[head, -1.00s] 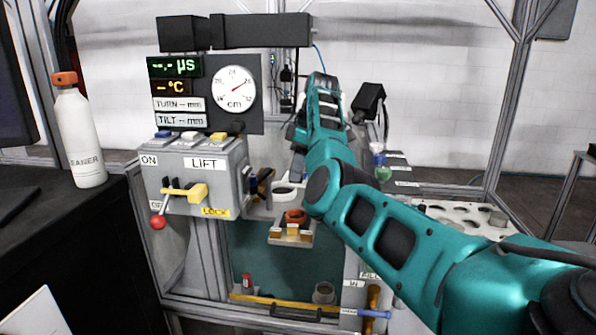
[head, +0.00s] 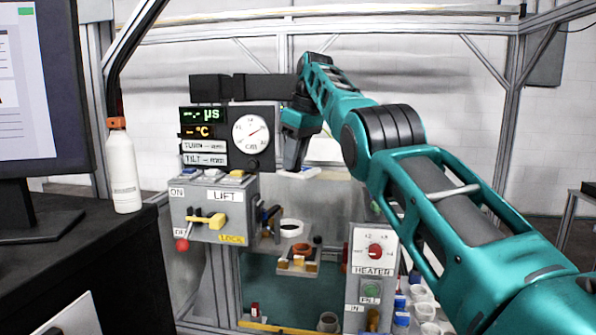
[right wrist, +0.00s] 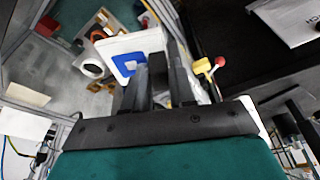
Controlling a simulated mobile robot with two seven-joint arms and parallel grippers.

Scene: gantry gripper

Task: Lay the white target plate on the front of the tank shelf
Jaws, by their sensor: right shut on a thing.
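My right gripper (head: 294,166) is shut on the white target plate (head: 302,174) and holds it in the air, above and behind the tank area. In the right wrist view the plate (right wrist: 112,47) shows a blue square marking and sticks out to the left of the gripper fingers (right wrist: 166,68). A small shelf (head: 285,268) at the front of the green tank (head: 275,290) carries an orange ring and small wooden blocks. A white ring (head: 291,228) sits just behind it. The plate is clear of the shelf. My left gripper is not in view.
The lift box (head: 212,208) with its yellow lever and red knob stands left of the shelf. The heater panel (head: 372,262) stands right of it. The gauge board (head: 228,137) rises behind the lift box. A white bottle (head: 123,170) stands on the black bench at left.

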